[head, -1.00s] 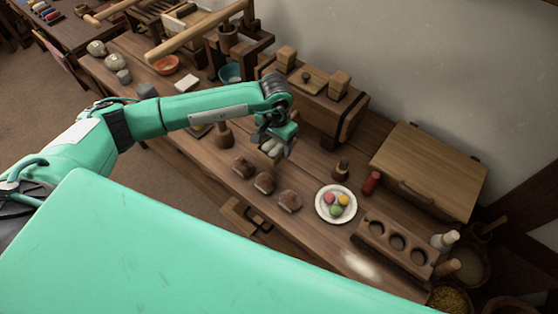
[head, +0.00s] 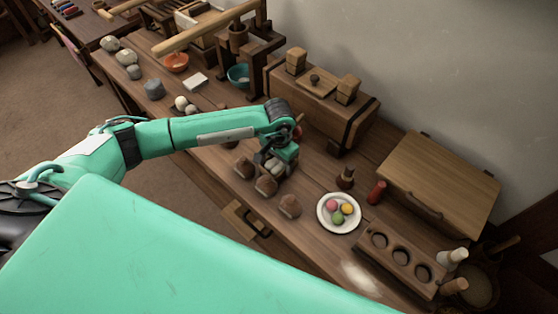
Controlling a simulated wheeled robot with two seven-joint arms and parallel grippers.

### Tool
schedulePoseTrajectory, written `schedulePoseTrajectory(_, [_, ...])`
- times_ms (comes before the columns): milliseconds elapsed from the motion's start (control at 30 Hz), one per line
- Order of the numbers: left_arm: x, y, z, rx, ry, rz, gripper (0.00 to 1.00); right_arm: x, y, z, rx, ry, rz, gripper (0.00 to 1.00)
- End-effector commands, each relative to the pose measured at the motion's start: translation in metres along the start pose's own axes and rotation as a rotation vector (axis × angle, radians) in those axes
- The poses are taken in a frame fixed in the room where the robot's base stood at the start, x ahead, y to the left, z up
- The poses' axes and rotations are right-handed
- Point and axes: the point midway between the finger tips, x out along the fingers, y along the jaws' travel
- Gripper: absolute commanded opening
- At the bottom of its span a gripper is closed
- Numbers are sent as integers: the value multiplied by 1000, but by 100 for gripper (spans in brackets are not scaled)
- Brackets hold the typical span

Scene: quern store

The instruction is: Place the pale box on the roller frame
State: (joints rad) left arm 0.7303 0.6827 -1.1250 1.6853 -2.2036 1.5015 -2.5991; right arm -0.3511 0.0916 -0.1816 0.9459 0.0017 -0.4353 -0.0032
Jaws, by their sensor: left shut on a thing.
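My left gripper (head: 274,166) hangs over the wooden table, close above the brown loaf-like pieces. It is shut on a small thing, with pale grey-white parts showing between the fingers. I cannot tell whether this is the pale box or how it is gripped. A flat white block (head: 195,80) lies on the table at the upper left, apart from the gripper. A slatted wooden frame (head: 157,18), possibly the roller frame, stands at the far top left, partly behind a long wooden pole. My right gripper is not in view.
Brown pieces (head: 289,206) lie just beside and below the gripper. A white plate (head: 330,222) holds coloured balls. A wooden rack with round holes (head: 378,257), a large lidded box (head: 440,172) and a dark-banded chest (head: 310,95) take up the right and back.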

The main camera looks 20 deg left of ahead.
Motion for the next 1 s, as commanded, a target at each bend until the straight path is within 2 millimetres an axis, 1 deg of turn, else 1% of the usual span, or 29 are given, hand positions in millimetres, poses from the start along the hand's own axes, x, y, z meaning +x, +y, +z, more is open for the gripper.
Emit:
schedulePoseTrajectory(100, [2,0,0,0,1,0,41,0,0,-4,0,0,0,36])
schedulePoseTrajectory(133, [1,0,0,0,1,0,69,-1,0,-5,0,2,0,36])
schedulePoseTrajectory(167, [1,0,0,0,1,0,75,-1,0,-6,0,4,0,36])
schedulePoseTrajectory(200, [1,0,0,0,0,0,83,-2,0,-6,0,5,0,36])
schedulePoseTrajectory(233, [1,0,0,0,0,0,87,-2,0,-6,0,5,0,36])
schedulePoseTrajectory(533, [1,0,0,0,0,0,87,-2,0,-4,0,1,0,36])
schedulePoseTrajectory(667, [-3,0,0,0,0,1,87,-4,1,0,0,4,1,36])
schedulePoseTrajectory(1000, [-80,-1,-1,2,3,-2,87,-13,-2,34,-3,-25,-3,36])
